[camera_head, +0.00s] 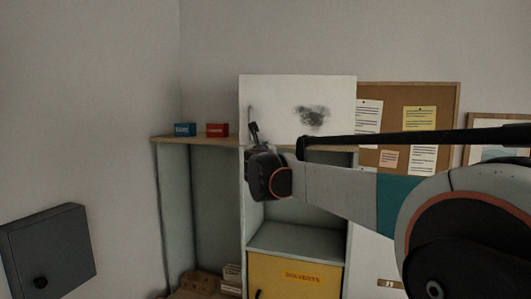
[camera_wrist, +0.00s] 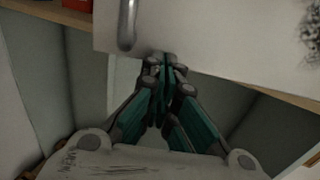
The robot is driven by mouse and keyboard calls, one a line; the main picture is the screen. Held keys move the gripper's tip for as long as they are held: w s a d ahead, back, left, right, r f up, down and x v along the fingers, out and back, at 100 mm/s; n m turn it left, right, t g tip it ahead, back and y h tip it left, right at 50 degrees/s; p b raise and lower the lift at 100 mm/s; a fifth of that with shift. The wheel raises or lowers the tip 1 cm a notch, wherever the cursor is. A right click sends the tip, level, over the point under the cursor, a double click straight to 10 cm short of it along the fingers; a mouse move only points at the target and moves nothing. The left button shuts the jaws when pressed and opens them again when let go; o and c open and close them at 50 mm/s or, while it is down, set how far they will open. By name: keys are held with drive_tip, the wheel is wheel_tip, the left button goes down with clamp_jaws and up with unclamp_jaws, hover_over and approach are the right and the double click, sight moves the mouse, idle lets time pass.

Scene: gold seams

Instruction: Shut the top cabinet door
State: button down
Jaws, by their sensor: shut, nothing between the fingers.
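The top cabinet door (camera_head: 285,95) is a white panel with a dark smudge, standing open above the open upper compartment (camera_head: 300,215) in the head view. Its lower part fills the top of the wrist view (camera_wrist: 215,35). A grey bar handle (camera_wrist: 127,25) is on the door's left side. My gripper (camera_head: 253,128) is in front of the door's lower left, just below the handle in the head view. In the wrist view my gripper (camera_wrist: 166,62) is shut and empty, its tips at the door's lower edge, right of the handle. I cannot tell whether they touch it.
A blue box (camera_head: 185,129) and a red box (camera_head: 217,130) sit on the wooden top (camera_head: 170,138) at left. Below is a yellow door (camera_head: 290,280). A corkboard (camera_head: 390,100) hangs behind my arm. A grey wall box (camera_head: 50,245) is at far left.

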drive_tip(key=w+m+h+p, duration=0.1)
drive_tip(key=w+m+h, duration=0.1)
drive_tip(key=w, duration=0.4)
drive_tip(key=shift+w+h, duration=0.2)
drive_tip(key=shift+h, duration=0.7)
